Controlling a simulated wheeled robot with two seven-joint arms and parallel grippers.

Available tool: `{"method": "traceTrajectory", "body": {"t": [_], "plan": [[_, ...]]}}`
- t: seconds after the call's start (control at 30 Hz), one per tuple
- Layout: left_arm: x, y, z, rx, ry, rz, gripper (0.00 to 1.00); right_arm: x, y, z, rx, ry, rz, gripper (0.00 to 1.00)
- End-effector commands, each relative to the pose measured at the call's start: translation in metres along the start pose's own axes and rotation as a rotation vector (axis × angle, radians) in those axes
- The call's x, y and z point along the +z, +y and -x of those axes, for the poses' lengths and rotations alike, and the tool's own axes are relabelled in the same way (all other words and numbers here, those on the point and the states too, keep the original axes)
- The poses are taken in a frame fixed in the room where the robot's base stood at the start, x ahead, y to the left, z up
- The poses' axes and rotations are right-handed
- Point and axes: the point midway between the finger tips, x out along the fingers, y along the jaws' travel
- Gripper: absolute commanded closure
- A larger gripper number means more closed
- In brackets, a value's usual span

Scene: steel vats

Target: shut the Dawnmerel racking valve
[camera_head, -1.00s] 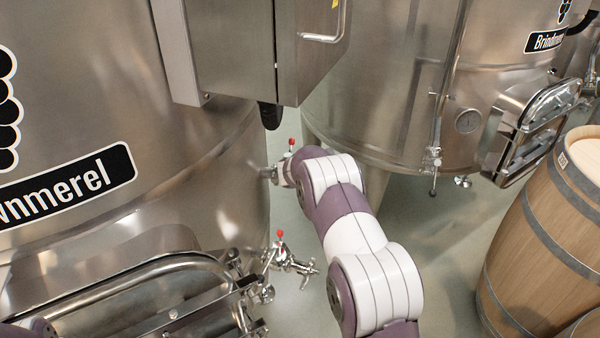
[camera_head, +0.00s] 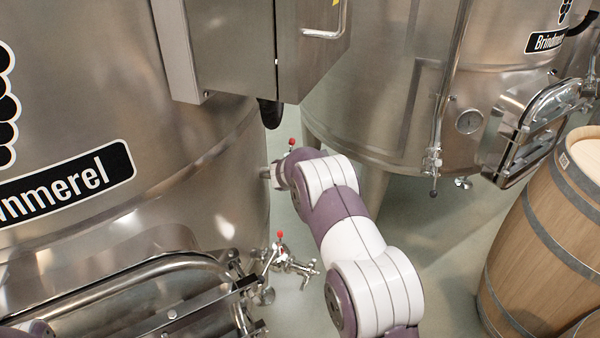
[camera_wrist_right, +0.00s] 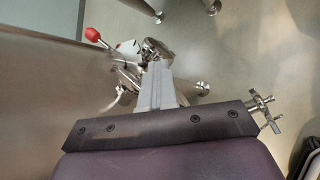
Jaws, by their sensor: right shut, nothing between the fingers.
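The Dawnmerel vat (camera_head: 190,160), steel with a black name plate, fills the left. Two small valves with red-knobbed handles show at its right side. The nearer valve (camera_head: 282,262) stands clear of my arm. The farther one shows its red knob (camera_head: 291,142) just above my right arm, which hides most of its body. In the right wrist view, a red-knobbed handle (camera_wrist_right: 93,34) slants up-left beside a steel valve body (camera_wrist_right: 152,48). My right gripper (camera_wrist_right: 157,66) is shut and empty, its tips at that valve; contact is unclear. My left gripper is out of view.
A steel control box (camera_head: 235,50) hangs above my right arm. A second vat (camera_head: 390,100) stands behind, and a wooden barrel (camera_head: 545,230) stands at right. Hatch bars (camera_head: 150,270) jut out at lower left. Floor (camera_head: 440,260) is free between arm and barrel.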

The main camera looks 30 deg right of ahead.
Motion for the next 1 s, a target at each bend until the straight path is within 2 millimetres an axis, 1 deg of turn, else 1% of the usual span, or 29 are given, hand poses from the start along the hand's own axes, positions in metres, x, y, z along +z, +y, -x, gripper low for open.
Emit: {"method": "traceTrajectory", "body": {"t": [0.33,0.67,1.0], "plan": [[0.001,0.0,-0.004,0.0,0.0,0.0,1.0,-0.008,0.002,0.003,-0.002,0.001,0.002,1.0],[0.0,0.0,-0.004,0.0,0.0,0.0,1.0,-0.009,0.003,0.004,-0.002,0.002,0.002,1.0],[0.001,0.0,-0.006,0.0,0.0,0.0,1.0,-0.017,0.008,0.007,-0.001,0.002,0.001,1.0]]}}
